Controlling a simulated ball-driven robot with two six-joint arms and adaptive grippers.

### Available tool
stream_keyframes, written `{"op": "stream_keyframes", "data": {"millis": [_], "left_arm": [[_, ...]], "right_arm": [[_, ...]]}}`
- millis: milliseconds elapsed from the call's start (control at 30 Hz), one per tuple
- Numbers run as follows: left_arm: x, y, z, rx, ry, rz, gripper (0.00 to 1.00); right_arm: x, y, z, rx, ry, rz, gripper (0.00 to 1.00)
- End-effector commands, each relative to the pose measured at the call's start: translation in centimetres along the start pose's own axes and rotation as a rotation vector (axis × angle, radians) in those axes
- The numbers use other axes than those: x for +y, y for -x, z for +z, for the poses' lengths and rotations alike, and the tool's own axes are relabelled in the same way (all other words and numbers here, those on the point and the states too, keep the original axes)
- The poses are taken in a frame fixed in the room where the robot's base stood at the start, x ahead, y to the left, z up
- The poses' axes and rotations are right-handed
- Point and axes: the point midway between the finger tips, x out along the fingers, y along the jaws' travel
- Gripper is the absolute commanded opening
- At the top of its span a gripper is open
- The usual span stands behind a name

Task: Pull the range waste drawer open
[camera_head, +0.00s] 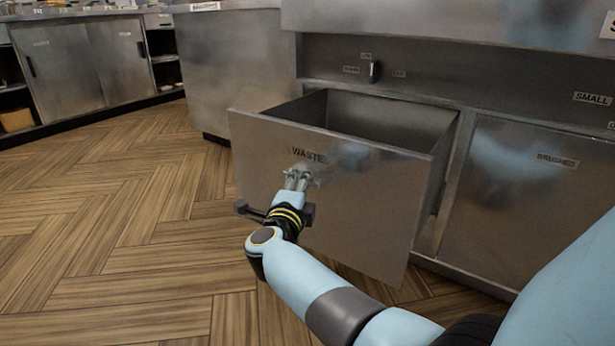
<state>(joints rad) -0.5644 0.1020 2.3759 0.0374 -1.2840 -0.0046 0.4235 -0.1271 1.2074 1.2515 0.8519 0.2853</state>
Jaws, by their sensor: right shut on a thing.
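The waste drawer (355,205) is a steel box with a flat front labelled "WASTE", and it stands well out from the range. Its inside (375,118) shows from above and looks empty. A dark bar handle (251,211) runs across the drawer front, partly hidden behind my right wrist. My right gripper (297,179) is at the drawer front just below the label, shut on the handle; the contact itself is mostly hidden. My left gripper is not in view.
A closed steel panel labelled "BRUSHES" (535,210) is right of the drawer. A steel cabinet (235,70) stands to its left, with sliding-door cabinets (80,65) farther back. The wooden floor (110,230) on the left is clear. A dark knob (374,71) is above the drawer.

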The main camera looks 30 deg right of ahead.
Motion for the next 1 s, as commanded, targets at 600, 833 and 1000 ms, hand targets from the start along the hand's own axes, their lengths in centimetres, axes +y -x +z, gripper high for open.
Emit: {"op": "stream_keyframes", "data": {"millis": [600,833,1000], "left_arm": [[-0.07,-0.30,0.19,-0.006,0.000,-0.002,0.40],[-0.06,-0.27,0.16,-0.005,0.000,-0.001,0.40],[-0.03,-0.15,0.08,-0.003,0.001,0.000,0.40]], "right_arm": [[0.14,0.65,0.20,0.001,0.001,0.002,0.22],[0.05,0.61,0.22,0.001,0.000,0.001,0.38],[-0.11,0.59,0.24,0.001,-0.001,0.000,0.38]]}}
